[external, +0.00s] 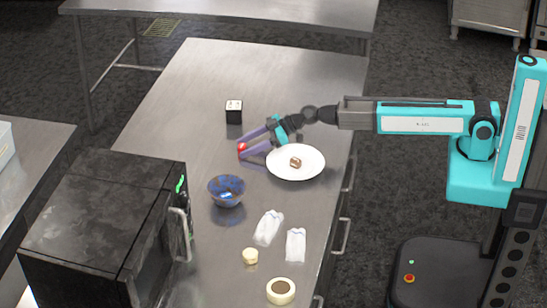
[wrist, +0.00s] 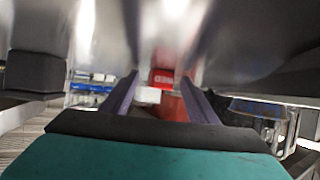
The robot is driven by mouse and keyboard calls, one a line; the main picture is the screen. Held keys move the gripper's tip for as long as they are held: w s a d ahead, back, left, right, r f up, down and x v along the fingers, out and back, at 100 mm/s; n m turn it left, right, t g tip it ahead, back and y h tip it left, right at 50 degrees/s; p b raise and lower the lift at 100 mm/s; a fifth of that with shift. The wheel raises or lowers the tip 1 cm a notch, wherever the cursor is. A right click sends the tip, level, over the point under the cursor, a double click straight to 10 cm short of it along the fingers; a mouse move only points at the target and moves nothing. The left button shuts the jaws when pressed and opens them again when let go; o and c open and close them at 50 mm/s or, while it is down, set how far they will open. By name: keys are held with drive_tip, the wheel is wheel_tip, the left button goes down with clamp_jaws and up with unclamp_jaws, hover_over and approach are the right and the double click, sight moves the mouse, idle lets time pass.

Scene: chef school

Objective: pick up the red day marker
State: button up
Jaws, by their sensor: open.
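The red day marker (external: 242,147) is a small red piece on the steel counter, at the tips of my gripper in the external view. In the wrist view the red marker (wrist: 162,78) shows between the two purple fingers, with pale lettering on it. My gripper (external: 241,146) is open, reaching low from the right with one finger on each side of the marker. In the wrist view the fingers (wrist: 160,80) stand apart, with a visible gap to the marker. I cannot tell whether either finger touches it.
A white plate (external: 312,166) with a small brown piece (external: 295,162) lies just beside my gripper. A black box with a white top (external: 234,115) stands behind. A blue bowl (external: 226,192), white packets (external: 268,228) and a black oven (external: 100,225) are nearer the front. The far counter is clear.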

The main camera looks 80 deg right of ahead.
drive_tip(key=shift+c, duration=0.5)
drive_tip(key=c, duration=1.1)
drive_tip(key=shift+r, duration=0.15)
drive_tip(key=shift+r+b, duration=0.6)
drive_tip(key=shift+r, duration=0.8)
drive_tip(key=shift+s+r, duration=0.15)
drive_tip(key=shift+r, duration=0.1)
drive_tip(key=s, duration=0.2)
drive_tip(key=s+b, duration=0.1)
drive_tip(key=s, duration=0.2)
drive_tip(key=s+d+b, duration=0.1)
drive_tip(key=s, duration=0.2)
drive_tip(key=shift+r, duration=0.3)
drive_tip(key=shift+w+f+b, duration=0.1)
drive_tip(key=shift+b, duration=1.35)
